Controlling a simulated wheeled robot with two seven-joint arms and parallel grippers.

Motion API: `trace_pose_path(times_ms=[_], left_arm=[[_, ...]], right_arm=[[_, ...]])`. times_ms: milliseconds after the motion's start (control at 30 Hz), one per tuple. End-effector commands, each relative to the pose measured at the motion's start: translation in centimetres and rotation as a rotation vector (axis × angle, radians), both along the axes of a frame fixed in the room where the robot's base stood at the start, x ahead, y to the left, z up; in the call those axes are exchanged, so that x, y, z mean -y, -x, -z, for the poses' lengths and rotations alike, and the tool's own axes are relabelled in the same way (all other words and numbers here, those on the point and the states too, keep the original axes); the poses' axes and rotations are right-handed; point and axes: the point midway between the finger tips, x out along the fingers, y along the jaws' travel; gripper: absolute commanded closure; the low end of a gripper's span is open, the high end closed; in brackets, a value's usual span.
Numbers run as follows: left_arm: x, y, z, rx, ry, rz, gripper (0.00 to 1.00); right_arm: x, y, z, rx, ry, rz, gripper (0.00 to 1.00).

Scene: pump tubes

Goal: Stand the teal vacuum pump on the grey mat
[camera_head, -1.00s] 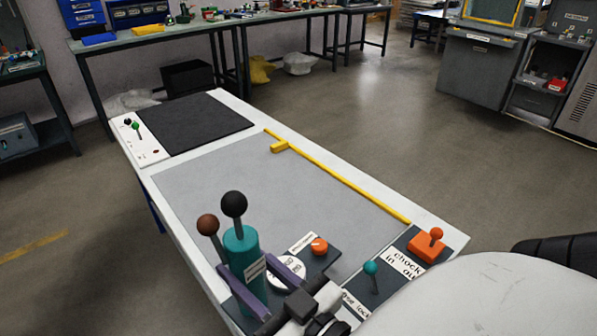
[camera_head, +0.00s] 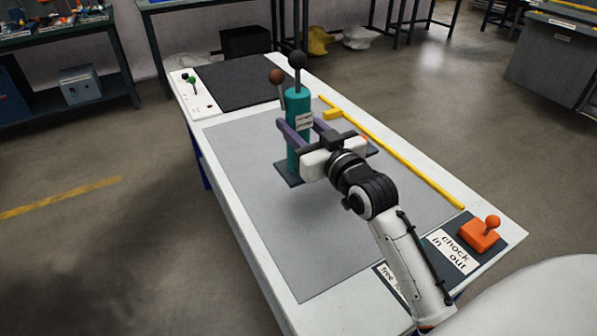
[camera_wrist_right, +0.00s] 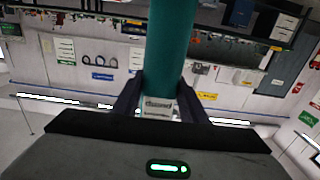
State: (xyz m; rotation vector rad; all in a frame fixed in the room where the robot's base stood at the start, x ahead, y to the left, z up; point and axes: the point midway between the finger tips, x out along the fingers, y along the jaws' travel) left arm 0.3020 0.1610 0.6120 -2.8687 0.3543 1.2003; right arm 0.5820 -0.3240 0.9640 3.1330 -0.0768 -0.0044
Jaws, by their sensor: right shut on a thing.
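The teal vacuum pump (camera_head: 297,103) is upright over the middle of the grey mat (camera_head: 275,240). It has a black knob, a brown knob and a dark base plate (camera_head: 289,175). A shadow lies below the plate; I cannot tell whether the plate touches the mat. My right gripper (camera_head: 302,127) is shut on the pump's teal cylinder, its purple fingers on either side of it. In the right wrist view the cylinder (camera_wrist_right: 170,45) stands between the fingers (camera_wrist_right: 160,95). My gripper and wrist hide part of the plate. My left gripper is out of view.
A yellow bar (camera_head: 395,155) runs along the mat's right side. A black pad (camera_head: 235,85) and a white panel with a green knob (camera_head: 192,90) lie at the far end. An orange knob block (camera_head: 481,234) sits at the near right. The mat's near left is clear.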

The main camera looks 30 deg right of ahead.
Motion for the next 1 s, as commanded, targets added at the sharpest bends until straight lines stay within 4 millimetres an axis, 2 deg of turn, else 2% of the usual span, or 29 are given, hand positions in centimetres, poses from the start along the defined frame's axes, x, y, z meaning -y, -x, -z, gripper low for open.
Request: trace_pose_path(times_ms=[33,133,400,567,800,1000], left_arm=[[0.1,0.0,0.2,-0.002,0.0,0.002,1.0],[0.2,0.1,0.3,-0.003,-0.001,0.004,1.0],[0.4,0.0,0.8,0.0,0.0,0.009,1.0],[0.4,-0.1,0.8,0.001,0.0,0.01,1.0],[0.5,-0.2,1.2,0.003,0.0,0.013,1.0],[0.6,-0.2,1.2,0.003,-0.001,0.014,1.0]], right_arm=[[0.5,-0.5,-0.7,0.01,0.0,0.004,1.0],[0.9,-1.0,-0.7,0.007,-0.006,0.008,1.0],[1.1,-1.0,3.9,0.003,-0.008,0.009,1.0],[1.0,-1.1,5.1,0.008,-0.006,0.008,1.0],[1.0,-1.0,8.4,0.005,-0.007,0.009,1.0],[1.0,-1.0,8.8,0.009,-0.006,0.009,1.0]])
